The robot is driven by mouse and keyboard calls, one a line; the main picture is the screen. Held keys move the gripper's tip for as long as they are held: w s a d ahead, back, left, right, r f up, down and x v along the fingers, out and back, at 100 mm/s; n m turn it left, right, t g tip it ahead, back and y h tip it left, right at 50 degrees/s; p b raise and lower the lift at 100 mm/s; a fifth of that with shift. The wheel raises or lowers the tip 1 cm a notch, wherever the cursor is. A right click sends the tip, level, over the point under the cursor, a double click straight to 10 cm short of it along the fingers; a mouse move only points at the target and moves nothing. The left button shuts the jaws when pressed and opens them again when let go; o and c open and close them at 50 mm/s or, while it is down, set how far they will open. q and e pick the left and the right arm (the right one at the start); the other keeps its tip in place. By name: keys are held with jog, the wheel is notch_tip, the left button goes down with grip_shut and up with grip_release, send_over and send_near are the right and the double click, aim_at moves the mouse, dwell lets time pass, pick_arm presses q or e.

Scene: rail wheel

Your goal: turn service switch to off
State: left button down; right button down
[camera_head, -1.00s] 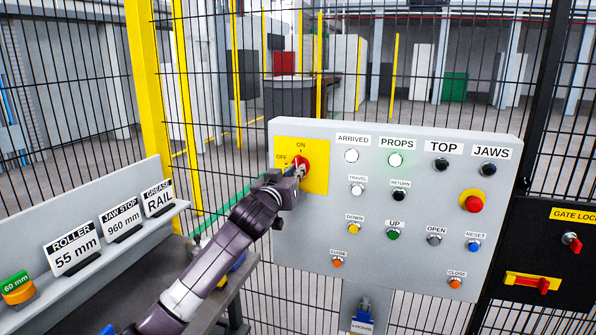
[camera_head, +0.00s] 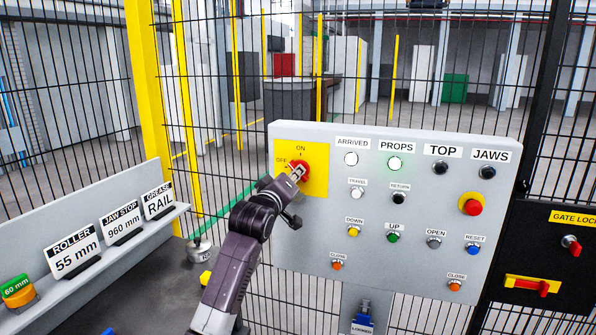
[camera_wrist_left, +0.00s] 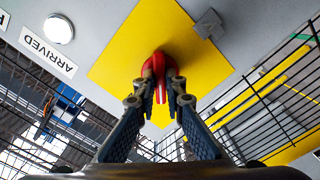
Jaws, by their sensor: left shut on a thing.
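The service switch is a red rotary knob (camera_head: 304,166) on a yellow plate (camera_head: 316,182) at the upper left of the grey control panel. The plate reads ON above the knob and OFF to its left. My left gripper (camera_head: 297,174) is at the knob, its arm rising from below. In the left wrist view the fingers (camera_wrist_left: 161,88) are shut on the red knob (camera_wrist_left: 156,66), one on each side of its grip. The fingers partly hide the knob, so I cannot tell which mark it points to. My right gripper is not in view.
The panel (camera_head: 450,190) carries lamps and push buttons right of the switch, with a red emergency button (camera_head: 473,203). A black gate lock box (camera_head: 545,255) is at far right. A shelf with label cards (camera_head: 73,251) stands at left. Mesh fence lies behind.

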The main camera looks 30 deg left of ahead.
pick_arm(q)
jog(key=n+p, duration=0.2)
jog(key=n, duration=0.1)
jog(key=shift+r+n, duration=0.1)
jog(key=shift+n, duration=0.7)
jog(key=shift+n+p, duration=0.5)
jog(key=shift+p, duration=0.15)
jog(key=n+p, duration=0.2)
jog(key=n, duration=0.1)
jog(key=c, duration=1.9)
grip_release()
jog(key=shift+s, duration=0.1)
